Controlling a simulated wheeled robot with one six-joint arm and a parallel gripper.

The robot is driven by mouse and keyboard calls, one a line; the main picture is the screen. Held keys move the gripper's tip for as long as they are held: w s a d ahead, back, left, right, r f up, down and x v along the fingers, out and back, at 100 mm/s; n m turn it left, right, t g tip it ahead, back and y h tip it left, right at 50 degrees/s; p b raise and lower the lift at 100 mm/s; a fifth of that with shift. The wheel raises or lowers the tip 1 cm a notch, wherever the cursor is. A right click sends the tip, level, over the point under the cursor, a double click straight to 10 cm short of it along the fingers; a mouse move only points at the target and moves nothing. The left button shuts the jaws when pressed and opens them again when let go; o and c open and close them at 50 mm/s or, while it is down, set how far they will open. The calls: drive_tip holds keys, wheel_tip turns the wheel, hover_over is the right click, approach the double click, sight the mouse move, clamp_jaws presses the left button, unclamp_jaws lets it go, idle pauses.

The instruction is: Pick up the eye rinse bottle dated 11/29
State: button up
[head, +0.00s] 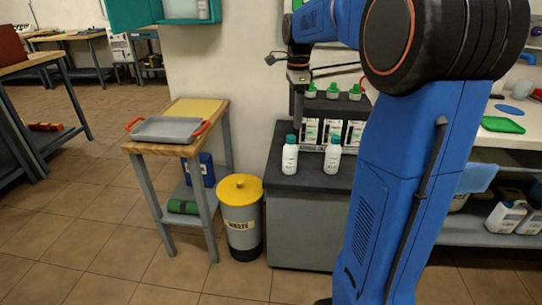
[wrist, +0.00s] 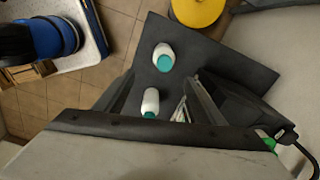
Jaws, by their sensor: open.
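Two white bottles with teal caps stand upright on the dark top of a grey cabinet: a left bottle (head: 290,158) and a right bottle (head: 332,157). Any date on them is too small to read, so I cannot tell which is dated 11/29. In the wrist view one bottle (wrist: 163,55) lies beyond the fingertips and the other (wrist: 150,101) shows between the fingers. My gripper (wrist: 160,84) is open and holds nothing. In the head view my gripper (head: 298,108) hangs above and behind the left bottle, pointing down.
Three green-capped bottles (head: 332,91) stand on a dark rack behind, above white labelled panels (head: 333,131). A yellow-lidded waste bin (head: 240,215) stands left of the cabinet. A wooden-topped cart (head: 182,150) carries a grey tray (head: 170,130). The cabinet top's front (head: 305,181) is clear.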

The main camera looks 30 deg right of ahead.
sight(290, 156)
drive_tip(key=shift+w+f, duration=0.1)
drive_tip(key=shift+w, duration=0.4)
drive_tip(key=shift+w+a+f+m, duration=0.1)
drive_tip(key=shift+a+f+m, duration=0.1)
drive_tip(key=shift+m, duration=0.1)
wheel_tip(290, 156, down, 17)
drive_tip(key=shift+r, duration=0.1)
drive_tip(key=c, duration=1.3)
